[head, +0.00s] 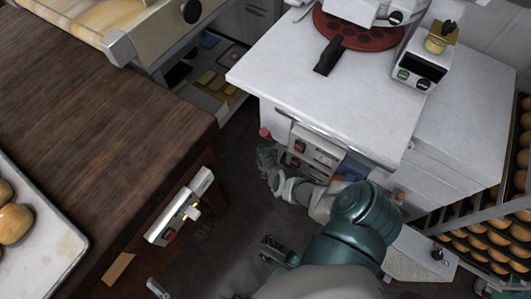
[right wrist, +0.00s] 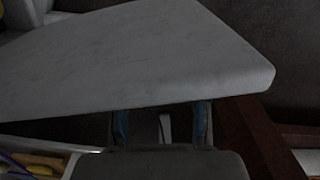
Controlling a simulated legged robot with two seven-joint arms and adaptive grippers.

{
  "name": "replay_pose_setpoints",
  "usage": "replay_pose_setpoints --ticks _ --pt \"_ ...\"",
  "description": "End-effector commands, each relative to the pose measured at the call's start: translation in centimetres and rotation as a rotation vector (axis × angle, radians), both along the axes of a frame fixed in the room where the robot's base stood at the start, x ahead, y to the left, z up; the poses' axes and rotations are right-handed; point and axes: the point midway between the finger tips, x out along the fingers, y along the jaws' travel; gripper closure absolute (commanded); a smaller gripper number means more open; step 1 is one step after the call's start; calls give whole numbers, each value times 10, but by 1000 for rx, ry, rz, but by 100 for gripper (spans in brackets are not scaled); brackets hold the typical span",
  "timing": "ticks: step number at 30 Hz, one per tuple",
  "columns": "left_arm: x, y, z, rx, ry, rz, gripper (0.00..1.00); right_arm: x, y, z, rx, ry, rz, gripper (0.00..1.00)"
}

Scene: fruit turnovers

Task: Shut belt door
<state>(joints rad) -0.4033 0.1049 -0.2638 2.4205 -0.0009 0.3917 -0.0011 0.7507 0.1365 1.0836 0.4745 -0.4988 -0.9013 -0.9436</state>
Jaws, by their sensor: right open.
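No part that I can clearly identify as the belt door shows. A machine with a pale belt-like bed (head: 90,18) and metal end stands at the upper left in the head view. My right arm reaches up and left, with its gripper (head: 268,160) low beside the front of the white counter (head: 320,85). In the right wrist view the gripper (right wrist: 160,125) is open, its blue-padded fingers apart below the white slab edge. A thin pale strip shows between them; I cannot tell whether it is touched. My left gripper is not clearly in view.
A panel with red controls (head: 312,152) sits under the counter. A brown wooden table (head: 100,110) fills the left, with a tray (head: 60,245) of buns and a control box (head: 182,205) on its side. A bun rack (head: 485,215) stands right. Dark floor lies between.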

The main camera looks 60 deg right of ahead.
Motion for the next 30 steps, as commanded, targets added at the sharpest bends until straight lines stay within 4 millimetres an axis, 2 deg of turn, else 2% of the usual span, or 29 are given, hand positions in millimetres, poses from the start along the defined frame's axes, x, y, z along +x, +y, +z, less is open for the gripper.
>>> replay_pose_setpoints --ticks 8,21,24,30 --pt "0 1 0 -1 -1 0 36 0 3 26 0 -5 1 54" --pt "0 0 0 0 -1 0 36 0 2 98 1 -3 1 54" --pt "0 0 0 0 -1 0 36 0 2 108 0 -2 0 54" --pt "0 0 0 0 -1 0 36 0 3 114 1 -2 1 54"
